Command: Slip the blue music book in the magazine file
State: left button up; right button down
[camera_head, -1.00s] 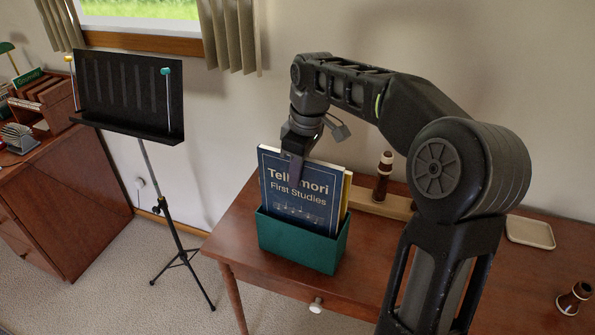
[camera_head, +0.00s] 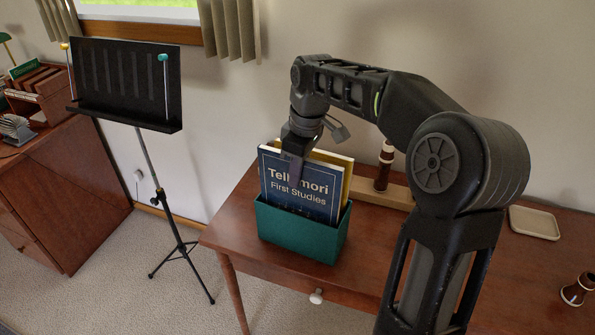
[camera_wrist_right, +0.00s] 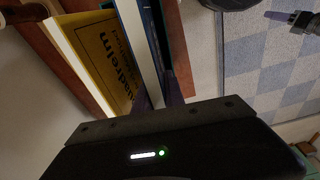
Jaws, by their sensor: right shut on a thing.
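The blue music book (camera_head: 302,190), titled "Tellemori First Studies", stands upright with its lower part inside the green magazine file (camera_head: 300,235) on the wooden table. Its upper part shows above the file's front wall. My right gripper (camera_head: 297,165) is shut on the book's top edge, one finger over its front cover. A yellow book (camera_head: 346,180) stands behind the blue one in the file. In the right wrist view the yellow book (camera_wrist_right: 92,55) is beside the blue book (camera_wrist_right: 157,45), between my fingers.
The wooden table (camera_head: 222,232) has bare surface around the file. A wooden stand (camera_head: 382,194) with a dark instrument joint (camera_head: 384,165) is behind it. A cream tray (camera_head: 534,223) lies right. A black music stand (camera_head: 125,85) and a brown cabinet (camera_head: 75,200) are left.

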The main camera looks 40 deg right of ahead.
jog(key=shift+f+b, duration=0.9)
jog(key=shift+f, duration=0.55)
jog(key=c, duration=1.3)
grip_release()
jog(key=shift+s+d+r, duration=0.1)
jog(key=shift+s+r, duration=0.05)
jog(key=shift+r, duration=1.15)
jog(key=shift+s+d+r, duration=0.1)
jog(key=shift+s+r, duration=0.05)
jog(key=shift+r, duration=1.15)
jog(key=shift+s+d+r, duration=0.1)
jog(key=shift+s+r, duration=0.05)
jog(key=shift+r, duration=1.15)
